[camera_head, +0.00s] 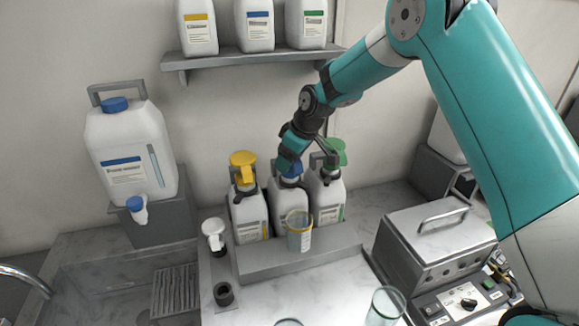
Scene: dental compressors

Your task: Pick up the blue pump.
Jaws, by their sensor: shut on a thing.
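The blue pump (290,170) tops the middle white bottle (289,205) in the grey holder on the counter. It is mostly hidden behind my gripper (300,160), which comes down from the upper right and is shut on it. The pump still appears to be at the bottle's mouth; I cannot tell whether it is seated or slightly raised. A bottle with a yellow pump (243,168) stands to the left, and one with a green pump (335,152) to the right, close to my gripper.
A white pump (213,232) stands at left, behind an empty dark round holder (223,294). A shelf (255,61) with bottles hangs above. A metal box (435,240) stands at right.

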